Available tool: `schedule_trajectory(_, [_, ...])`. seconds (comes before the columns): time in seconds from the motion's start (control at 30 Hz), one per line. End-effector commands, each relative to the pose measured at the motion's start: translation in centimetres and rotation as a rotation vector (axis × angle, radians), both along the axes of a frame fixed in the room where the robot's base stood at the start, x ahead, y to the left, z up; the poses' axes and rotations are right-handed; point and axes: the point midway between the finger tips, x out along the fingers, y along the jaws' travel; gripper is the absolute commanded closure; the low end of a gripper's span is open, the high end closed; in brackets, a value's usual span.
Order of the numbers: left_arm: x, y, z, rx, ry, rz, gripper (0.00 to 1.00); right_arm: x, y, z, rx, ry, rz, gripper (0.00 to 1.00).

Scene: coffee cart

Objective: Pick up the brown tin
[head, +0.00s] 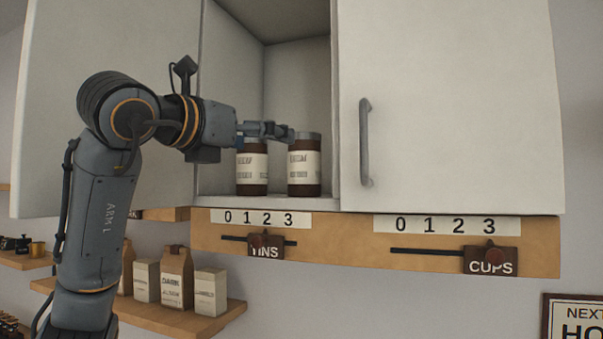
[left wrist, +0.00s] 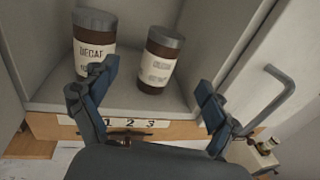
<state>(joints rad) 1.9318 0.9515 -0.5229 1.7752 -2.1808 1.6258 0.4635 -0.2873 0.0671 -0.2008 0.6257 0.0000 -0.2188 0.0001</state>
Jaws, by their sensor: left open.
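Two brown tins with grey lids and cream labels stand upright in the open cabinet. The left tin (head: 252,170) also shows in the left wrist view (left wrist: 94,42), where its label reads DECAF. The right tin (head: 304,170) shows in the left wrist view (left wrist: 157,62); its label is too blurred to read. My left gripper (head: 268,130) is at the cabinet opening in front of the tins' tops. In the left wrist view (left wrist: 155,80) its fingers are spread and empty, with the right tin beyond the gap and the left finger overlapping the DECAF tin. My right gripper is out of view.
The cabinet's left door (head: 105,100) stands open; the right door (head: 450,110) is shut, with a bar handle (head: 365,142). A wooden rail (head: 340,240) below carries TINS and CUPS sliders. A lower shelf (head: 195,320) holds bags and boxes.

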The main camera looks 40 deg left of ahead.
Motion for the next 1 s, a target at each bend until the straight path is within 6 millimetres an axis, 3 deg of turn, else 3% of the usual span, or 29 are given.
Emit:
schedule_trajectory(0.17, [1.7, 0.2, 0.3, -0.002, 0.002, 0.006, 0.12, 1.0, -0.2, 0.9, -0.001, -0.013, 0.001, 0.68])
schedule_trajectory(0.4, [6.4, 0.3, 0.4, -0.002, 0.002, 0.004, 0.12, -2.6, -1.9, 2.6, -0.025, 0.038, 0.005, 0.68])
schedule_trajectory(0.53, [8.0, 0.4, 0.3, -0.002, 0.001, 0.004, 0.12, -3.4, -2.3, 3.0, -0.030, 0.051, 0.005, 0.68])
schedule_trajectory(0.67, [8.6, 0.4, 0.3, -0.001, -0.001, 0.004, 0.12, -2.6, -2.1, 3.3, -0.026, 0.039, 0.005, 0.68])
schedule_trajectory(0.83, [10.5, 0.5, 1.4, -0.001, 0.002, 0.005, 0.12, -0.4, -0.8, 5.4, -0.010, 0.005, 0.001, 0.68])
schedule_trajectory(1.0, [12.8, 0.6, 1.5, -0.002, 0.002, 0.005, 0.12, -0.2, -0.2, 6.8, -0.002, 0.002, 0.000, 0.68])
